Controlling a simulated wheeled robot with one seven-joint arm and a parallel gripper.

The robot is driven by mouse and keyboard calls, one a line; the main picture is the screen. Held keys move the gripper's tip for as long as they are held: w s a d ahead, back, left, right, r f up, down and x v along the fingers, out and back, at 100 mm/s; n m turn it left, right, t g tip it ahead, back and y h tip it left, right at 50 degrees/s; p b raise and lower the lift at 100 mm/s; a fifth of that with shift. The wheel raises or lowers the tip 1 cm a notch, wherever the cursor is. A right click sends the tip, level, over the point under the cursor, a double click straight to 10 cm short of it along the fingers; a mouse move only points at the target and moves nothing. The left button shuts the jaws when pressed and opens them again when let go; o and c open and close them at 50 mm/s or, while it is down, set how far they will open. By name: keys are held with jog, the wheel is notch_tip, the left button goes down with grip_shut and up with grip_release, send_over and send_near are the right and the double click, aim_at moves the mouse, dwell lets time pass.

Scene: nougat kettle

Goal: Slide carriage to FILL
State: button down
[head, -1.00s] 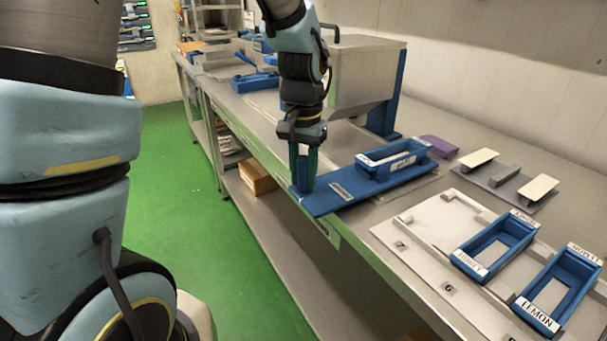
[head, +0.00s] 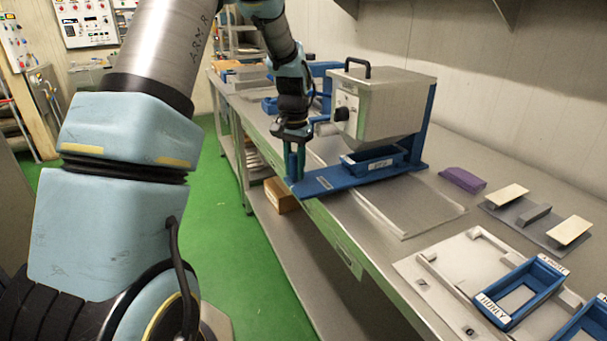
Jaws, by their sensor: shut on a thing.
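The blue carriage (head: 330,180) is a long flat plate on the bench, its near end at the front edge. My gripper (head: 294,174) points down at the carriage's near left end and is shut on the upright blue handle (head: 299,158) there. The fingers hide part of the handle. I cannot read a FILL mark in this view.
A bare grey plate (head: 415,207) lies to the right of the carriage. Green floor lies left of the bench.

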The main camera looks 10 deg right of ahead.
jog(key=shift+w+a, duration=0.15)
jog(key=shift+w, duration=0.7)
jog(key=c, duration=0.6)
grip_release()
jog(key=shift+r, duration=0.1)
notch_tip(320, 180, up, 11)
jog(key=b, duration=0.2)
jog(key=shift+f, duration=0.2)
